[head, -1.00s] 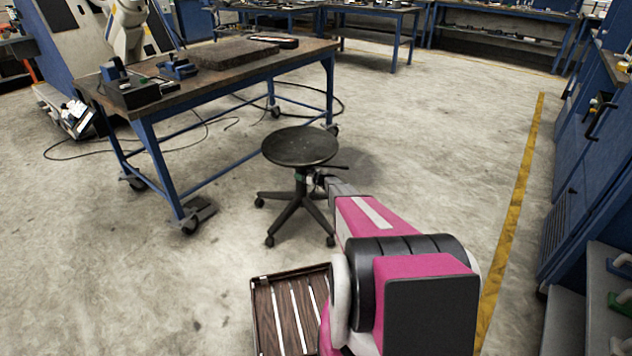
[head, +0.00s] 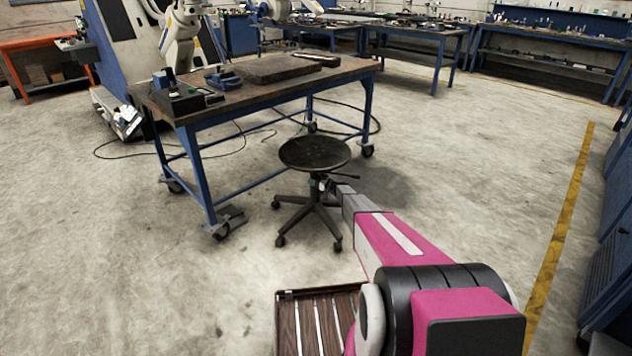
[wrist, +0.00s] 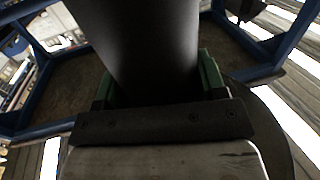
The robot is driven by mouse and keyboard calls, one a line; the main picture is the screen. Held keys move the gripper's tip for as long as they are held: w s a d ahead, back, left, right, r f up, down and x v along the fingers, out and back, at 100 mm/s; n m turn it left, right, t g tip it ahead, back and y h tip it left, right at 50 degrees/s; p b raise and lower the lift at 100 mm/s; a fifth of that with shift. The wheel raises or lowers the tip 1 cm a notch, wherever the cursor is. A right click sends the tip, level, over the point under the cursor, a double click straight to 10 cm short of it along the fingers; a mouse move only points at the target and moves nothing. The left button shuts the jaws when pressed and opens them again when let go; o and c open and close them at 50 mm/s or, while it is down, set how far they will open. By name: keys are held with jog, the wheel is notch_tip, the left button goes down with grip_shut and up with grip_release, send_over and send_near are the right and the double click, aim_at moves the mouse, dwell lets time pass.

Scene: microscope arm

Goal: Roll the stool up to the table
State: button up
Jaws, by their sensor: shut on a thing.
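The stool (head: 314,153) has a round black seat and a dark base with several legs on casters. It stands upright on the floor, to the right of the table and a short gap from it. The table (head: 270,97) has a dark worn top and blue legs on wheels. My gripper (head: 322,182) is at the stool's column, just below the seat. In the wrist view my gripper (wrist: 155,98) has its green-edged fingers around the dark stool column (wrist: 145,45) and is shut on it. The fingertips are partly hidden by the column.
Dark boxes (head: 185,98) and a flat slab stand on the table. A cable (head: 215,150) lies on the floor under it. A slatted wooden tray (head: 312,320) is at the front beside my arm. Blue cabinets line the right, past a yellow floor line (head: 560,225).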

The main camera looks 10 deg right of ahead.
jog(key=o, duration=1.3)
jog(key=shift+s+d, duration=0.1)
jog(key=v, duration=1)
jog(key=shift+s+d, duration=0.15)
jog(key=shift+d, duration=0.05)
